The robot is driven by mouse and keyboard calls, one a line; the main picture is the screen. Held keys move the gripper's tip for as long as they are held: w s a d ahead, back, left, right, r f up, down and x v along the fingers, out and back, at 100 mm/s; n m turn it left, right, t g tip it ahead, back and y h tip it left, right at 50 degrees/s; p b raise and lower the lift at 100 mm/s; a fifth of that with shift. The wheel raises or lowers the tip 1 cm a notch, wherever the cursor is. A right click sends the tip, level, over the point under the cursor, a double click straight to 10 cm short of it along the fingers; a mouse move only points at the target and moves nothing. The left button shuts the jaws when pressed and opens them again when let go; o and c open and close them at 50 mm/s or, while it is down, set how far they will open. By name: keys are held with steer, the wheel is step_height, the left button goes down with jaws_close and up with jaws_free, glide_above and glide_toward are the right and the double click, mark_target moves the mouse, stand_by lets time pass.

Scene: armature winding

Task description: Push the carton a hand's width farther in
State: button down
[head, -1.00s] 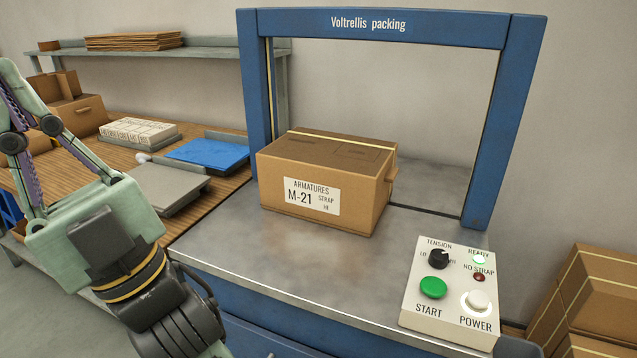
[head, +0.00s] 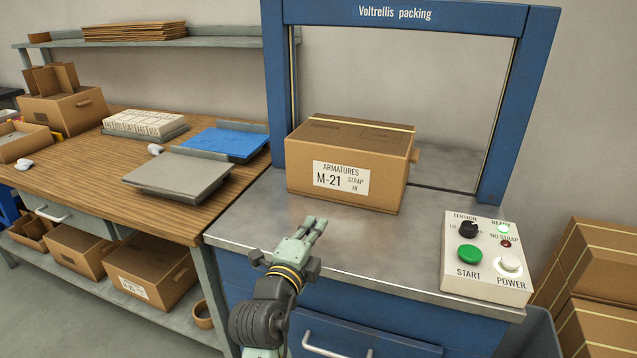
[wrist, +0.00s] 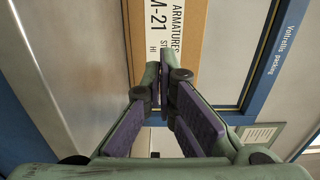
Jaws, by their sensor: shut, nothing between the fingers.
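The brown carton (head: 384,178), labelled ARMATURES M-21, stands upright on the steel tabletop (head: 258,220) inside the blue arch (head: 272,88). A pale strap runs across the rear of its top. My gripper (head: 318,224) is shut and empty, with its fingers pointing towards the carton's front face and a gap between them. In the wrist view, the closed fingertips (wrist: 163,58) appear in front of the carton (wrist: 186,68) and its label, seen sideways.
A control box (head: 486,262) with dial and buttons stands at the table's right front; a green light is lit. A wooden bench (head: 95,165) with a grey plate and blue mat adjoins on the left. Strapped cartons (head: 590,262) are stacked at right.

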steer(key=p+x, duration=0.1)
steer(key=x, duration=1.1)
steer(key=shift+d+f, duration=0.1)
steer(key=shift+f, duration=0.05)
steer(key=shift+w+d, duration=0.1)
steer(key=shift+w, duration=0.25)
